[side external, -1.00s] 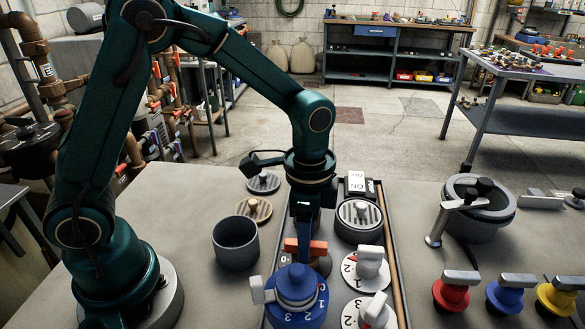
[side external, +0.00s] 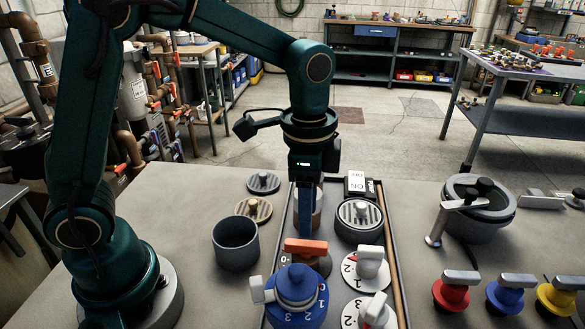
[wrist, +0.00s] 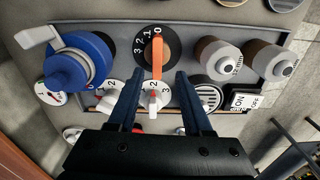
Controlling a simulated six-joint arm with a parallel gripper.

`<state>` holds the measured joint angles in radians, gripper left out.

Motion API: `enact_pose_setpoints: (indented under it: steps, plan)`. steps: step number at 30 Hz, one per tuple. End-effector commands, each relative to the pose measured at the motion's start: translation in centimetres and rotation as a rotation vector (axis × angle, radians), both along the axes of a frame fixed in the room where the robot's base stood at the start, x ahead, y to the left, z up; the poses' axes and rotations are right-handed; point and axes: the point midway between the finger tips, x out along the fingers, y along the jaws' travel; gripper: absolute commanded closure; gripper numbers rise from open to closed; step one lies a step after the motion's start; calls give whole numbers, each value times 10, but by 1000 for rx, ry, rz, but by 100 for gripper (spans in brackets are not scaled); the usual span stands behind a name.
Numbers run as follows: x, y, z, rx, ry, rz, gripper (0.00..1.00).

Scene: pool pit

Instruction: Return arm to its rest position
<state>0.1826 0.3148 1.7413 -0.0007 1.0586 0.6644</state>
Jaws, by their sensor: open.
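My gripper (side external: 305,222) is above the tray (side external: 394,262), pointing down, its fingers apart. In the wrist view, the two dark blue fingers of my gripper (wrist: 159,75) are spread with nothing between them. An orange handle (side external: 305,247) on a dark numbered dial lies just below the fingertips. In the wrist view, the orange handle (wrist: 157,58) shows beyond the fingertips, with a gap to each finger. In the side view one finger largely hides the other.
A blue valve (side external: 296,290) with a grey handle stands in front of the gripper. White-dial knobs (side external: 369,264) and a round grilled drain (side external: 359,218) are to the right. A grey cup (side external: 235,246) stands left of the tray. Open space lies above.

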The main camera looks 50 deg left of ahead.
Motion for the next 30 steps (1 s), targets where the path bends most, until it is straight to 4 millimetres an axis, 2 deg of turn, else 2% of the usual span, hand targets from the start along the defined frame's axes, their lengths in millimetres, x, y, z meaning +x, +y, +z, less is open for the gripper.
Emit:
enact_pose_setpoints:
  steps: [5,9,13,18,24,27,30]
  plan:
    - [-6,12,37,-21,-118,47,50]
    - [-25,25,64,-42,-221,150,50]
    - [-47,35,78,-69,-305,275,50]
    - [-78,45,82,-119,-403,466,50]
    - [-104,50,69,-179,-458,676,50]
    - [-112,50,57,-198,-439,770,50]
    - [-111,50,56,-211,-434,819,50]
